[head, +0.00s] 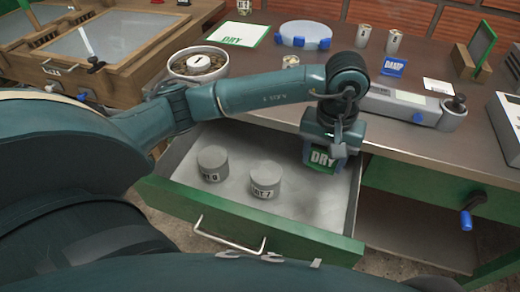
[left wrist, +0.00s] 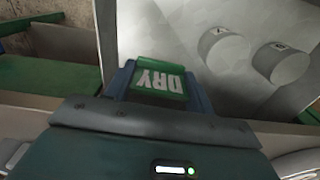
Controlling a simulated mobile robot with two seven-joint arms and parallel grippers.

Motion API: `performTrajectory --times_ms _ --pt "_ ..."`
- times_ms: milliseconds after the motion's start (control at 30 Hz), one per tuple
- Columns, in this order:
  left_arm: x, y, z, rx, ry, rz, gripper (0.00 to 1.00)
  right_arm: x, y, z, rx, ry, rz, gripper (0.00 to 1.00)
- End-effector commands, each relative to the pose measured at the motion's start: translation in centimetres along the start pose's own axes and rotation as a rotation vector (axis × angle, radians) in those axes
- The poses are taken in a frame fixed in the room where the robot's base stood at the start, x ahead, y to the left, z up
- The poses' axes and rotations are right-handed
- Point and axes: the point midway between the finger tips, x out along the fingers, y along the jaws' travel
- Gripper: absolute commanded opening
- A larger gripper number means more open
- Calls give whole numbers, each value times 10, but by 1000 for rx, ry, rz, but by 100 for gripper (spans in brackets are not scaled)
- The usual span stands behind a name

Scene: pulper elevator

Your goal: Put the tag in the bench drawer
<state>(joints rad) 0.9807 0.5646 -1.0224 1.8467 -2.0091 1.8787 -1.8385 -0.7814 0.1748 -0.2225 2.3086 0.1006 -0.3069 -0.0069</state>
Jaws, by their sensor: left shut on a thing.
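The green tag marked DRY (head: 322,158) is held by my left gripper (head: 322,166) over the right part of the open bench drawer (head: 225,222). In the left wrist view the tag (left wrist: 158,79) sits between the two blue-grey fingers of the gripper (left wrist: 157,85). I cannot tell whether the tag touches the drawer floor. The drawer is pulled out, with a green front and a pale handle. Two grey labelled cylinders stand inside it, one at the left (head: 213,163) and one near the middle (head: 265,179). My right gripper is not in view.
A blue DAMP tag (head: 394,66) stands on the bench top (head: 440,139) behind my arm. A grey device (head: 410,106) with a round knob lies there too. A round bowl (head: 198,65) stands at the back left. The drawer floor around the cylinders is clear.

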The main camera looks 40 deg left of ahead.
Motion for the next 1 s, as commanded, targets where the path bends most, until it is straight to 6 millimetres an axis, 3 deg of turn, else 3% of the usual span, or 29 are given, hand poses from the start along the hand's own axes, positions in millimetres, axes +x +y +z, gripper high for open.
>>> performTrajectory --times_ms 33,233,500,667,900,1000 --pt "14 7 3 -21 -3 5 33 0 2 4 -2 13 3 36" --pt "26 11 5 -57 -4 3 33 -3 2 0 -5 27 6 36" --pt "72 11 5 -55 -3 3 33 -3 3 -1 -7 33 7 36" --pt "83 11 5 -53 -2 2 33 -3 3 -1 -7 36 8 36" --pt "115 11 5 -53 -3 3 33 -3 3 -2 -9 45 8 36" --pt "116 11 4 -52 0 4 33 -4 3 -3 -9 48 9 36"
